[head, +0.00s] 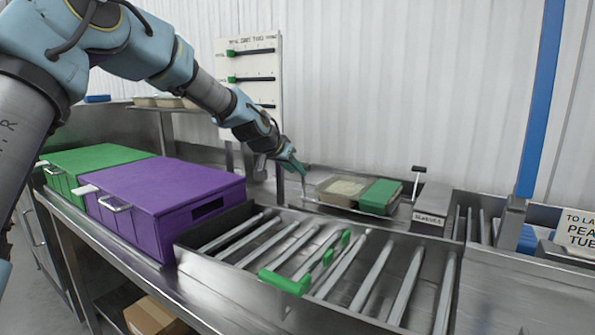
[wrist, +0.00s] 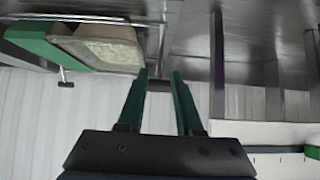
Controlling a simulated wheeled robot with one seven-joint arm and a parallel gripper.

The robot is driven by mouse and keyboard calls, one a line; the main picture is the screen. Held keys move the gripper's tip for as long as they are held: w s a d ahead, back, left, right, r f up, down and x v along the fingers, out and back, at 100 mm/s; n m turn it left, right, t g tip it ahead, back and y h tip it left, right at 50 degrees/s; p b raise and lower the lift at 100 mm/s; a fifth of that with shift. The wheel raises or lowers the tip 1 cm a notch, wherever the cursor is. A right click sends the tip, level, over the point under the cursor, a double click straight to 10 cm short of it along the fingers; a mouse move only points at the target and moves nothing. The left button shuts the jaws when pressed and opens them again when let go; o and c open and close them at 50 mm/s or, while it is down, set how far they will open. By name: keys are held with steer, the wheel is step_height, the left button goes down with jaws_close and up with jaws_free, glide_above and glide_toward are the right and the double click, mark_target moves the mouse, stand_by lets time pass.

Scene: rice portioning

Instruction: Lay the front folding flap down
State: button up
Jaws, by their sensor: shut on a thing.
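My gripper (head: 294,168), with teal fingers, is at the left end of the metal station behind the roller bed. In the wrist view its fingers (wrist: 159,78) stand a little apart, shut on a dark lever handle (wrist: 159,86). A thin metal post (head: 302,189) stands just below the fingers in the head view. A tray of rice (head: 345,188) lies right of it, with a green sleeve (head: 380,197) at its right end. They also show in the wrist view as the rice tray (wrist: 105,50) and the green sleeve (wrist: 35,45). I cannot clearly make out the front folding flap.
A similar black-topped lever (head: 419,170) stands right of the green sleeve, by a box labelled SLEEVES (head: 431,209). In front lies a roller bed (head: 370,268) with a green fitting (head: 286,281). A purple crate (head: 165,195) and a green crate (head: 95,160) stand at left.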

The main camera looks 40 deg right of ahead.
steer(key=shift+s+a+f, duration=0.1)
steer(key=shift+a, duration=0.2)
steer(key=shift+c, duration=0.6)
steer(key=shift+s+a+f+b, duration=0.15)
steer(key=shift+a+f+b, duration=0.15)
steer(key=shift+a+b, duration=0.25)
steer(key=shift+s+a+f+b, duration=0.1)
steer(key=shift+a+f+b, duration=0.15)
steer(key=shift+a+b, duration=0.25)
steer(key=shift+s+a+f+b, duration=0.25)
steer(key=shift+a+f+b, duration=0.2)
steer(key=shift+a+b, duration=0.45)
steer(key=shift+s+a+f+b, duration=0.25)
steer(key=shift+a+f+b, duration=0.3)
steer(key=shift+a, duration=0.5)
steer(key=shift+s+a+f+b, duration=0.25)
steer(key=shift+a+f+b, duration=0.1)
steer(key=shift+a+b, duration=0.6)
steer(key=shift+s+a, duration=0.1)
steer(key=shift+a, duration=0.15)
